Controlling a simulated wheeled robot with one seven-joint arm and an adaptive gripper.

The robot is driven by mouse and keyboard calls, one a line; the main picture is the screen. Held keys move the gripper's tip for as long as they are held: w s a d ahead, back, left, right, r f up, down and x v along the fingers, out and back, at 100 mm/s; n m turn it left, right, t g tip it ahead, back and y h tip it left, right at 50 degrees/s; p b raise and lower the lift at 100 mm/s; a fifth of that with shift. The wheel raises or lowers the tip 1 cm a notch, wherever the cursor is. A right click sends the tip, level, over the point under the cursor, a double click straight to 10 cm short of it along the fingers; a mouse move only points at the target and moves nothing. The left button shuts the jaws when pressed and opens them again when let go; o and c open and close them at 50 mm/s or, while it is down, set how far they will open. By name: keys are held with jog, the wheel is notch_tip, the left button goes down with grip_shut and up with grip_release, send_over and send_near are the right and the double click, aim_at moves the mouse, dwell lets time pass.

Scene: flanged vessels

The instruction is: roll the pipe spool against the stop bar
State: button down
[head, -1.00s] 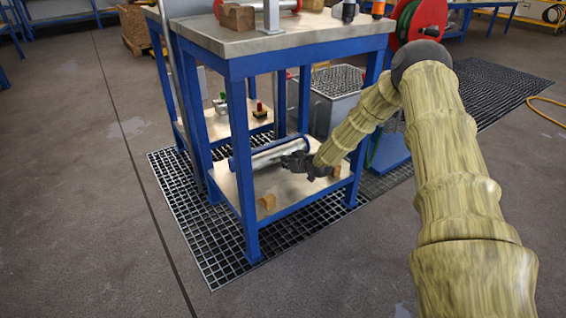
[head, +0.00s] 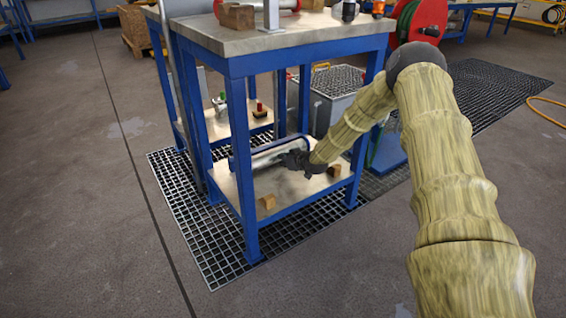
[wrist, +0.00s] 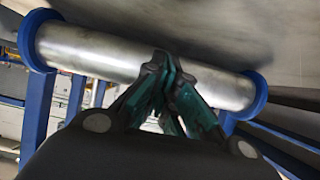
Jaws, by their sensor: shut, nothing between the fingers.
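The pipe spool, a silver cylinder (head: 267,158) with blue end flanges, lies on the lower shelf (head: 290,186) of the blue-framed bench. In the wrist view its silver body (wrist: 95,52) crosses the upper half, with a blue flange at each end. My gripper (head: 288,159) is shut and empty at the spool's near side; its fingertips (wrist: 164,62) overlap the spool's middle in the wrist view, and contact looks likely. A dark blue bar (head: 290,141), probably the stop bar, runs along the spool's far side. I cannot tell whether the spool touches it.
Two small wooden blocks (head: 266,201) (head: 334,170) sit near the shelf's front edge. The bench top (head: 285,36) hangs over the shelf, and a blue leg (head: 246,190) stands at its front corner. A grey grated box (head: 335,95) stands behind. The floor in front is clear.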

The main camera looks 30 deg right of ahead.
jog(key=shift+w, duration=0.65)
dwell(0.3)
jog(key=shift+s+r+p, duration=0.1)
jog(key=shift+s+p, duration=0.75)
jog(key=shift+s, duration=0.35)
jog(key=shift+s+d+p, duration=0.2)
jog(key=shift+s+p, duration=1.3)
jog(key=shift+s, duration=0.8)
jog(key=shift+s, duration=0.1)
jog(key=v, duration=1.1)
jog(key=shift+s, duration=0.35)
jog(key=shift+d, duration=0.1)
